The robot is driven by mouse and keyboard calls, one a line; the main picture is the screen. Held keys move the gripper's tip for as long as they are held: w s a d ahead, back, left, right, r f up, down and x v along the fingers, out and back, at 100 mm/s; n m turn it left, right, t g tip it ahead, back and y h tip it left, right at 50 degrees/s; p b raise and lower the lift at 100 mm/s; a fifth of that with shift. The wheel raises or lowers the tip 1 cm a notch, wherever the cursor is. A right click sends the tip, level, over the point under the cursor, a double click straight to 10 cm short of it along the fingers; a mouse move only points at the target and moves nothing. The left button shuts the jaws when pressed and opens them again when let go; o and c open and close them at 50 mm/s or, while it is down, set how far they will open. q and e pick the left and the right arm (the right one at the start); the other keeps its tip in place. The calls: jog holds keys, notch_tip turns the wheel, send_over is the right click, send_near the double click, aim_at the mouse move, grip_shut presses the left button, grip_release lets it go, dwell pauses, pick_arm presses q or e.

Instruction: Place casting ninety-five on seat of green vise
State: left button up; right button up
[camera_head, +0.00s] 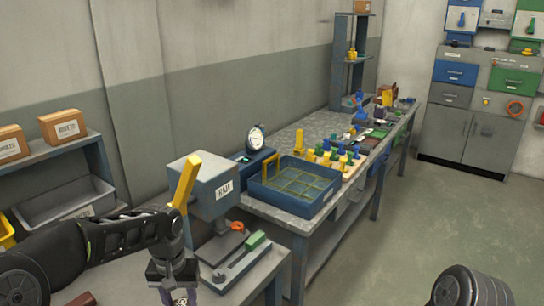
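My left arm comes in from the left, and its gripper (180,297) points down at the bottom edge of the picture. The fingertips are partly cut off, with a small pale piece between or behind them, so I cannot tell whether they hold anything. My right gripper is out of view; only a dark round part of my arm shows at the lower right. No part marked ninety-five can be read. A small green block (255,241) sits on a grey slotted base in front of the press; I cannot tell if it belongs to the green vise.
A grey press (211,186) with a yellow lever stands close to my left arm. A blue tray (290,203) with a yellow grid, a dial gauge (256,138) and several coloured pieces occupy the long bench. Cabinets (480,110) stand at the back. The floor at right is clear.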

pick_arm(q)
jog(key=shift+d+r+m, duration=0.15)
jog(key=shift+d+m, duration=0.25)
jog(key=shift+d, duration=0.95)
